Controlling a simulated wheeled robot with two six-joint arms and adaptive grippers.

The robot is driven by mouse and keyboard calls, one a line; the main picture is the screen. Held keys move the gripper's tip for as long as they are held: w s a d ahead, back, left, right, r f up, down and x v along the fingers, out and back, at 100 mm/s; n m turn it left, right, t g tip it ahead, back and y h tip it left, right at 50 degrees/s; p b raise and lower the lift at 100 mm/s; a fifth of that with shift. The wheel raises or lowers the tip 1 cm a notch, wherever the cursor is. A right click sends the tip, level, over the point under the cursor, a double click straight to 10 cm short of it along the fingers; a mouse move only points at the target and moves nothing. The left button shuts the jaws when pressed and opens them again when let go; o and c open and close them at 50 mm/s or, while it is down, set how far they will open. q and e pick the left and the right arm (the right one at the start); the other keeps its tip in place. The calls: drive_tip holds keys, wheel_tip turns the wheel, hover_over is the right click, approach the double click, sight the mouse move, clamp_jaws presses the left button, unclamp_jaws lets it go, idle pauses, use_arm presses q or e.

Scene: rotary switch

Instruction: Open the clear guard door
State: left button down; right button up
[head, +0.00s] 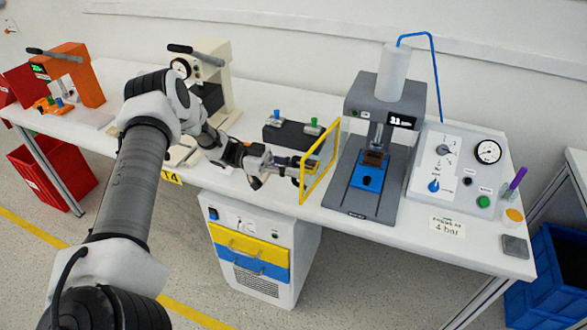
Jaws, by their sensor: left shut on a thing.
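The clear guard door (322,160) has a yellow frame and stands swung out at the left of the grey press (386,112), at an angle to its front. The press opening is uncovered and shows a blue fixture (369,175) with a small brown part on it. My left gripper (297,166) reaches in from the left and is shut on the door at its near left edge. The exact grip on the frame is small and partly hidden by the fingers. My right gripper is out of view.
A control panel (455,175) with a gauge and knobs stands right of the press. A dark block (290,134) with blue and green pieces sits behind my gripper. A cream press (213,75) and an orange press (80,75) stand farther left. The table's front edge is close below the door.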

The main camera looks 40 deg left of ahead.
use_arm(q)
drive_tip(key=c, duration=1.2)
unclamp_jaws()
drive_tip(key=shift+a, duration=0.1)
drive_tip(key=v, duration=1.2)
